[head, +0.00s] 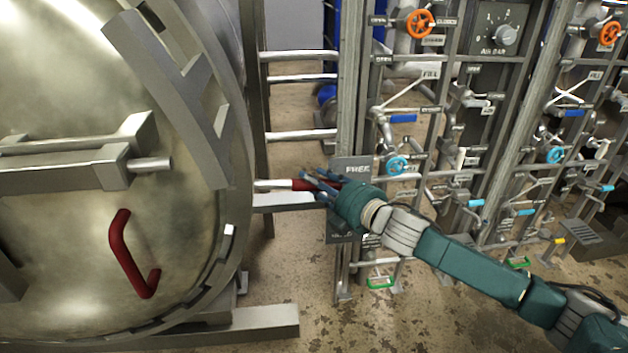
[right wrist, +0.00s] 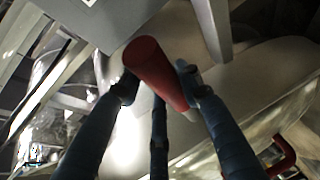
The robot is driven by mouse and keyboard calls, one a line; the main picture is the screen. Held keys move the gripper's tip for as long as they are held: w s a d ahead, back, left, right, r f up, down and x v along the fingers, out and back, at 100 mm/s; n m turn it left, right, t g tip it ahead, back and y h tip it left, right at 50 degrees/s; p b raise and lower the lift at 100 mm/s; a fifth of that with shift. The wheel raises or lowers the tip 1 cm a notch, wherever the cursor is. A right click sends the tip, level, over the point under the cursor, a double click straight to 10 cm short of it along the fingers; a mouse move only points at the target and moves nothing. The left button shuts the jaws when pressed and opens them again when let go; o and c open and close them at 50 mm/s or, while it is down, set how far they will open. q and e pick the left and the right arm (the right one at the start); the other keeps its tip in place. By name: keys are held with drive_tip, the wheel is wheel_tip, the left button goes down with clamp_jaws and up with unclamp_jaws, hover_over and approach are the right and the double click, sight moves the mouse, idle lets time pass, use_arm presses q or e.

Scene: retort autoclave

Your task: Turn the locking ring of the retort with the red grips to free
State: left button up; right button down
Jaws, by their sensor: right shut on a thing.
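The retort's big round metal door (head: 60,240) fills the left of the head view, with the locking ring (head: 237,215) around its rim. A metal lever with a red grip (head: 302,184) sticks out to the right from the ring. My right gripper (head: 318,187) is shut on this red grip; its blue fingers partly cover it. In the right wrist view the red grip (right wrist: 152,68) lies between the fingers. A plate marked FREE (head: 352,167) stands just behind the gripper, partly hidden. My left gripper is not in view.
A red D-shaped handle (head: 125,255) is on the door's face. A pipe rack with valves, blue and orange handwheels (head: 420,23) and a dial panel (head: 492,33) stands right behind my right arm. A metal base beam (head: 240,326) lies low under the door.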

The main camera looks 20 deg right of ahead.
drive_tip(key=shift+w+r, duration=0.15)
drive_tip(key=shift+r, duration=0.8)
drive_tip(key=c, duration=1.2)
unclamp_jaws()
drive_tip(key=shift+o, duration=0.2)
drive_tip(key=shift+f, duration=0.15)
drive_tip(key=shift+s+d, duration=0.1)
drive_tip(key=shift+s, duration=0.1)
drive_tip(key=shift+s+f, duration=0.1)
drive_tip(key=shift+s, duration=0.2)
drive_tip(key=v, duration=1.1)
drive_tip(key=shift+s, duration=0.15)
